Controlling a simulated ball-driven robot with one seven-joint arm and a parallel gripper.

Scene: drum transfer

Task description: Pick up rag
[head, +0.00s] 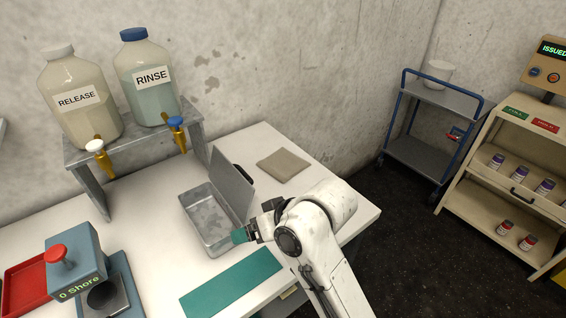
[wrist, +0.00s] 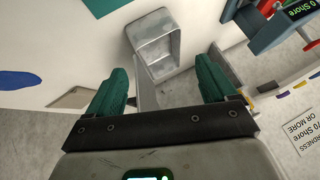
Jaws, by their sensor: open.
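The rag (head: 283,164) looks like a flat, grey-beige square lying on the white table near its back right. A flat tan shape at the left of the wrist view (wrist: 72,98) appears to be the same rag, partly hidden by a finger. My gripper (head: 240,235) is over the front right side of an open metal tray (head: 188,218), in front and to the left of the rag and apart from it. In the wrist view my gripper (wrist: 163,82) has its two green fingers spread wide with nothing between them.
The tray's raised lid (head: 232,182) stands between the tray and the rag. A teal mat (head: 232,283) lies at the front. RELEASE (head: 78,98) and RINSE (head: 150,80) bottles stand on a shelf at the back left. The table around the rag is clear.

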